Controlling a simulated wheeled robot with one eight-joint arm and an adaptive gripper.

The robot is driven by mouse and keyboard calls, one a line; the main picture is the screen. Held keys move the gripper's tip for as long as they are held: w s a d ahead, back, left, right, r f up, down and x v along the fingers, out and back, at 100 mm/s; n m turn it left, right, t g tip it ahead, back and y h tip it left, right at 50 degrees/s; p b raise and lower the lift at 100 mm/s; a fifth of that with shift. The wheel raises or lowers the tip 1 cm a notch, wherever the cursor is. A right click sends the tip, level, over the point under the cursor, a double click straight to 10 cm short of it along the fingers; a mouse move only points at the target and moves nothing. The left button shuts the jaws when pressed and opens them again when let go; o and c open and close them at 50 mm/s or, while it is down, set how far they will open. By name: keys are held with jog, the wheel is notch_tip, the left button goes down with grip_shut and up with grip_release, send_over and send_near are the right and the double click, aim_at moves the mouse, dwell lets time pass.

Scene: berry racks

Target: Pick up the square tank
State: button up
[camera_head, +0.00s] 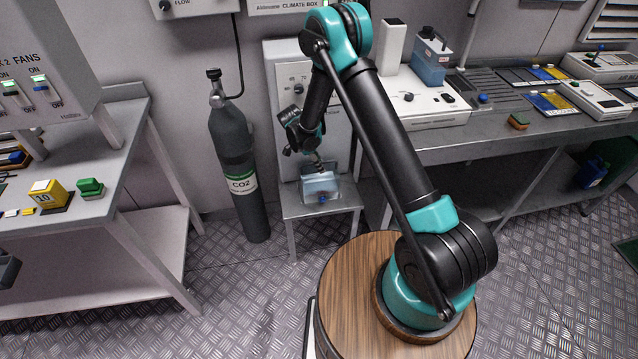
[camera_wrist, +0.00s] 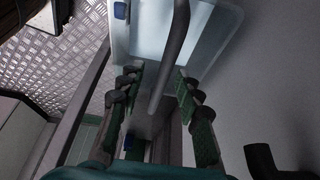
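A square tank (camera_head: 321,188), pale blue and see-through, stands on a small metal stand (camera_head: 318,208) beside the gas cylinder. My gripper (camera_head: 317,162) points down just above the tank's top. In the wrist view, the pale tank (camera_wrist: 222,38) fills the upper middle, with a small blue part on its left side. My gripper (camera_wrist: 158,82) shows there with its two green-lined fingers apart. A thin grey bar (camera_wrist: 177,45) runs between the fingers and over the tank. I cannot tell whether the fingers touch anything. The tank's underside is hidden.
A dark CO2 cylinder (camera_head: 238,165) stands left of the stand. A grey cabinet (camera_head: 292,75) rises behind it. Another blue tank (camera_head: 430,62) sits on the right bench, and a blue container (camera_head: 591,173) stands on the lower shelf. The left bench (camera_head: 125,125) holds coloured blocks.

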jog(key=shift+f, duration=0.15)
jog(key=shift+c, duration=0.6)
grip_shut()
